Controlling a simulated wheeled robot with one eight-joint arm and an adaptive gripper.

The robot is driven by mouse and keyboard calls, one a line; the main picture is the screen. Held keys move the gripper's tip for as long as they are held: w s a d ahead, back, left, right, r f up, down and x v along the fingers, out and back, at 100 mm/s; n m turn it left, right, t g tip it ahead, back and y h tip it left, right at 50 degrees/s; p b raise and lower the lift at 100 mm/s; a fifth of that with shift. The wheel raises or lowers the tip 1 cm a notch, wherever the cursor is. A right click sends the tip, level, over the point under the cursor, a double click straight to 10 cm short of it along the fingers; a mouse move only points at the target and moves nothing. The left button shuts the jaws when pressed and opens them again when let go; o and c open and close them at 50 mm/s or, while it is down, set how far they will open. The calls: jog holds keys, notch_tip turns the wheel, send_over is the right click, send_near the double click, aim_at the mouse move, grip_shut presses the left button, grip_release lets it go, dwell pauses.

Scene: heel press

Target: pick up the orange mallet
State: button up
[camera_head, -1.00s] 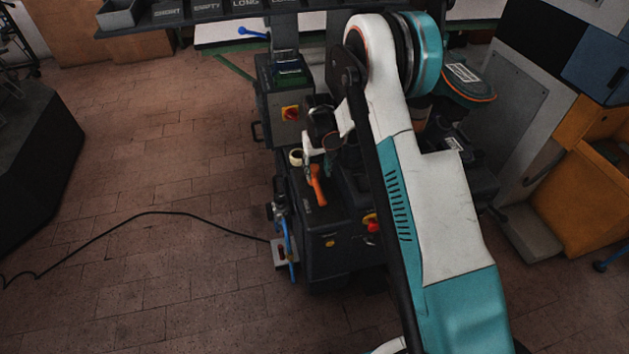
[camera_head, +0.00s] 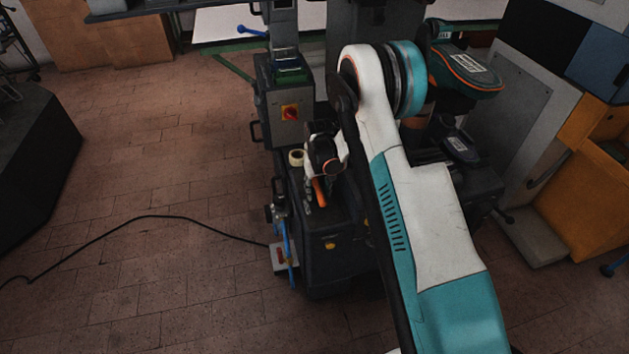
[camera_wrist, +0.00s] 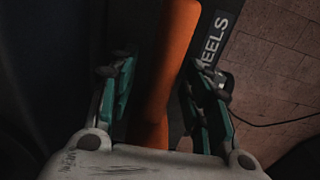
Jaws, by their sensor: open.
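The orange mallet (camera_head: 319,192) lies on the dark top of the machine in the head view, and my wrist covers part of it. In the wrist view its long orange handle (camera_wrist: 170,62) runs from the top edge down between my fingers. My gripper (camera_wrist: 162,78) is open, with one teal-padded finger on each side of the handle. A dark gap shows between the handle and the left finger; the right finger is closer to it. I cannot tell the height of the fingers against the handle. The mallet's head is not clearly visible.
A pale roll (camera_head: 296,157) stands on the machine just left of the mallet. A control box with a red switch (camera_head: 290,112) rises behind. A label reading "HEELS" (camera_wrist: 214,38) lies right of the handle. Floor on the left is open, with a black cable (camera_head: 150,216).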

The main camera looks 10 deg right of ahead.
jog(key=shift+c, duration=0.2)
grip_shut()
jog(key=shift+r, duration=0.1)
